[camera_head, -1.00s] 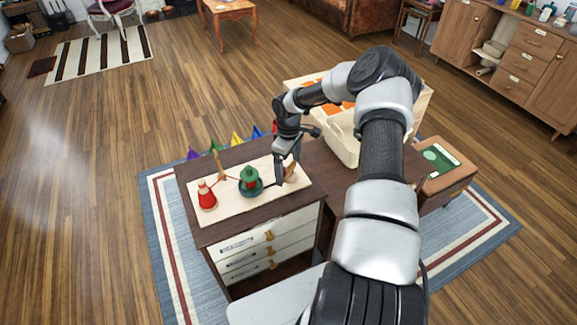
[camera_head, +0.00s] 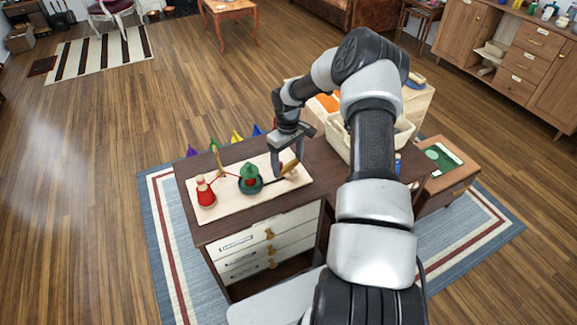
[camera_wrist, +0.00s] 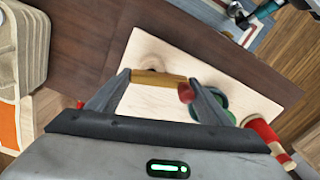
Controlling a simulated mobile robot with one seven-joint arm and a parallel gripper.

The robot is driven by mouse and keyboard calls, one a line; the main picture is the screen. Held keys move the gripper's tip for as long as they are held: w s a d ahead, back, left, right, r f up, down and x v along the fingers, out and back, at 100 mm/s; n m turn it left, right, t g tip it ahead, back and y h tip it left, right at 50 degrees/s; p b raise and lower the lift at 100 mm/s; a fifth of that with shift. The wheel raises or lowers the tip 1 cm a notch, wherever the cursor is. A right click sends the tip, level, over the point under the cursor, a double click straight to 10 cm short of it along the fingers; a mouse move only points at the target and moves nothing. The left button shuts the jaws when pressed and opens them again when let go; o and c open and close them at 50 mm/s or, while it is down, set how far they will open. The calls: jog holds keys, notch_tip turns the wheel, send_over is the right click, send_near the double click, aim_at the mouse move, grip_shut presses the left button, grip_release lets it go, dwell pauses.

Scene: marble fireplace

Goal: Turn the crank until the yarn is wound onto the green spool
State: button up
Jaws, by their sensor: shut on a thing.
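The green spool (camera_head: 249,172) stands upright on a pale board (camera_head: 226,205), in a dark green round base. Some red shows around its middle. A red cone of yarn (camera_head: 206,193) stands to its left; a thin red strand runs by a wooden post (camera_head: 217,161) toward the spool. My gripper (camera_head: 285,170) is to the right of the spool, shut on the wooden crank handle (camera_head: 290,167). In the wrist view the handle (camera_wrist: 158,78) lies between the fingers, and the spool (camera_wrist: 222,101) is partly hidden behind the right finger.
The board lies on a dark cabinet top (camera_head: 313,195) with white drawers. A cream bin (camera_head: 404,133) stands to the right of my gripper. Several coloured pointed pieces (camera_head: 236,136) show behind the cabinet. A brown stool (camera_head: 452,174) with a green item is farther right.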

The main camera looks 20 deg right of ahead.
jog(key=m+b, duration=0.1)
jog(key=m, duration=0.1)
jog(key=w+m+b, duration=0.1)
jog(key=m+b, duration=0.1)
jog(key=m, duration=0.1)
jog(key=shift+m, duration=0.3)
jog(key=m+b, duration=0.1)
jog(key=m, duration=0.1)
jog(key=m+b, duration=0.1)
jog(key=m, duration=0.1)
jog(key=shift+w+d+m, duration=0.15)
jog(key=shift+w+m, duration=0.05)
jog(key=shift+m, duration=0.1)
jog(key=o, duration=1)
jog(key=shift+o, duration=0.2)
jog(key=shift+r, duration=0.1)
notch_tip(320, 180, up, 17)
jog(key=p, duration=0.1)
jog(key=shift+r, duration=0.15)
